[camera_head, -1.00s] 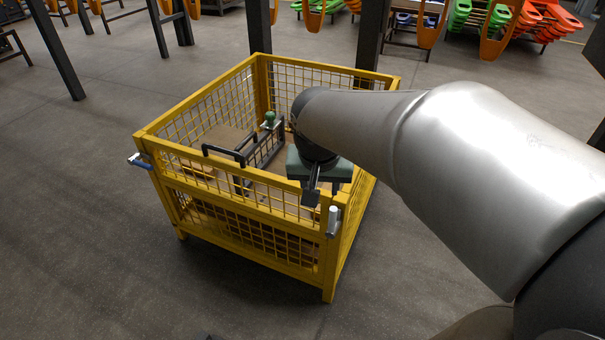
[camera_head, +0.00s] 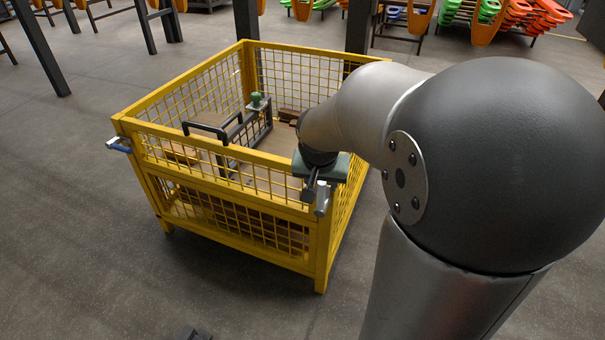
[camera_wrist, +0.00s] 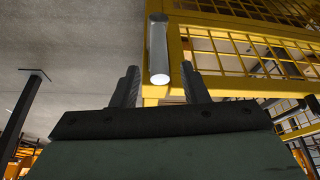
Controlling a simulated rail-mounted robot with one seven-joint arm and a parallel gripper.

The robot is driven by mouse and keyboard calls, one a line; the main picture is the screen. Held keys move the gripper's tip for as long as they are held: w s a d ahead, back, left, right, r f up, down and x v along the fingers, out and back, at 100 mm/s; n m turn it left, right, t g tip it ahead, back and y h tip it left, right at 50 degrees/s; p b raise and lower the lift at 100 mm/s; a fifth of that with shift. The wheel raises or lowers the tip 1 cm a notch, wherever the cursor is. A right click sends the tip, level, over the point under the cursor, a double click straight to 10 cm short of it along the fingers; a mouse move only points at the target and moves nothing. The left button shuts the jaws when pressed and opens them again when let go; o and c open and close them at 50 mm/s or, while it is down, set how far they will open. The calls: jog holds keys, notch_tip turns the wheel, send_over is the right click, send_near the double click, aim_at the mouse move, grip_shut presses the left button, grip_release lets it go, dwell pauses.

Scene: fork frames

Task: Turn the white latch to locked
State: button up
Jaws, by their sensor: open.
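The white latch (camera_head: 322,199) is a short grey-white handle at the near right corner of the yellow mesh crate (camera_head: 225,196). In the wrist view the latch (camera_wrist: 158,48) is a pale cylinder with a bright round end, in front of the yellow corner post. My gripper (camera_head: 313,190) is open at that corner, its dark fingers pointing down. In the wrist view the fingers of my gripper (camera_wrist: 160,74) appear on either side of the latch's lower end. I see no clear contact. My gripper's body partly hides the latch's upper part in the head view.
A blue-handled latch (camera_head: 119,145) is at the crate's left corner. Dark posts and racks stand behind.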

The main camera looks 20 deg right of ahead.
aim_at(322, 190)
jog(key=shift+b+x, duration=0.55)
jog(key=shift+x, duration=1.7)
jog(key=shift+c, duration=0.3)
grip_shut()
